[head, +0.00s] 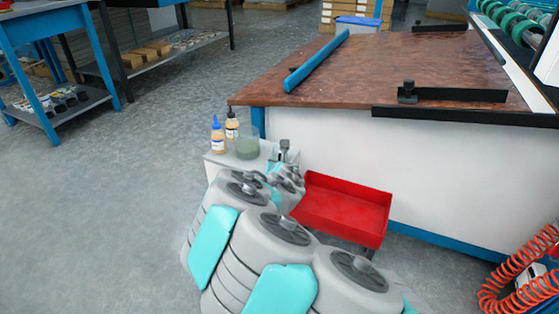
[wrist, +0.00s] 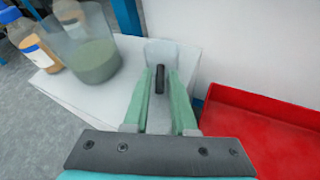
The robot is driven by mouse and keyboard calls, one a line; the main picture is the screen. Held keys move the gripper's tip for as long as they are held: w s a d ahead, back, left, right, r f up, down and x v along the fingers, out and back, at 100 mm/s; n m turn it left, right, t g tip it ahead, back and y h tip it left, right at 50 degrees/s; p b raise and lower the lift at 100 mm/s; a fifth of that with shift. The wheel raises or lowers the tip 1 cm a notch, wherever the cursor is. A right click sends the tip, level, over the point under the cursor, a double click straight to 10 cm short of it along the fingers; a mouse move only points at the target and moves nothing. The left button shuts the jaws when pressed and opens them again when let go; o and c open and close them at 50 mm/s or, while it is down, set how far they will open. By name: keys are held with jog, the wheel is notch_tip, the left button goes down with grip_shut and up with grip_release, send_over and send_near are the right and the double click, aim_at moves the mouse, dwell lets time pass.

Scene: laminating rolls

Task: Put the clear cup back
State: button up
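The clear cup (head: 247,142) stands upright on a small light-grey shelf (head: 217,159) and holds something grey-green. It also shows in the wrist view (wrist: 92,55), to the left of my gripper (wrist: 163,72). In the head view my gripper (head: 281,153) is just right of the cup, over the shelf's right end. Its two green fingers are apart, and neither touches the cup. A small dark piece (wrist: 159,79) and a pale grey block show between the fingers. I cannot tell whether the fingers touch either one.
A blue-capped bottle (head: 218,135) and a black-capped bottle (head: 232,128) stand left of the cup. A red tray (head: 345,207) is right of my gripper. A large brown-topped table (head: 400,65) stands behind. Open floor (head: 110,190) lies to the left.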

jog(key=shift+o, duration=1.2)
jog(key=shift+r, duration=0.1)
jog(key=shift+s+r, duration=0.1)
jog(key=shift+r, duration=0.05)
jog(key=b+v, duration=0.4)
jog(key=v, duration=0.7)
jog(key=shift+s, duration=0.4)
jog(key=shift+d, duration=0.1)
